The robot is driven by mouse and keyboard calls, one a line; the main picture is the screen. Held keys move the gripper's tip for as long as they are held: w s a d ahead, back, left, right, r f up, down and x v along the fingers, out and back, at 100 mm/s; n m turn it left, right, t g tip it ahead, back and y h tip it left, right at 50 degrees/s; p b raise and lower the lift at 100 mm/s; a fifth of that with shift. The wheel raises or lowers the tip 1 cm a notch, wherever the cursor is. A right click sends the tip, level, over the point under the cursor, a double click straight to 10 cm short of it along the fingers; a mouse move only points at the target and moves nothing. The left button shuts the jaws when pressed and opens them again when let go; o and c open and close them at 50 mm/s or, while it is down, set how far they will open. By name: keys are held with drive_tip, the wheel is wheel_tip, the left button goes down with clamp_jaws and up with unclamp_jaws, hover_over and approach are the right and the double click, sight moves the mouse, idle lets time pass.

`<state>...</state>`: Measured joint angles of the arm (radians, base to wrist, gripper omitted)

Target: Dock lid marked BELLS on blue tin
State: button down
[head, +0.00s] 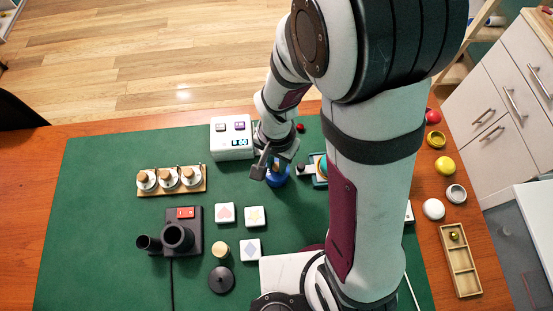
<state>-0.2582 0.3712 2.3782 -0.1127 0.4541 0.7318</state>
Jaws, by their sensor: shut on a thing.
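A blue tin (277,181) stands on the green mat, back of centre, under my gripper. My gripper (275,163) is over the tin, pointing down, shut on a small brownish piece that looks like the knob of a lid. The lid itself is mostly hidden by the fingers, and no BELLS marking can be read. I cannot tell whether the lid touches the tin or is just above it.
A white box (231,138) with buttons stands close left of my gripper, and a teal-edged item (318,168) close right. A wooden rack (172,190) with three knobbed white pieces, a black device (182,240) and white tiles (225,213) lie left and front.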

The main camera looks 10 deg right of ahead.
sight(277, 166)
drive_tip(key=shift+f, duration=0.15)
drive_tip(key=c, duration=1)
unclamp_jaws()
wheel_tip(277, 166, up, 11)
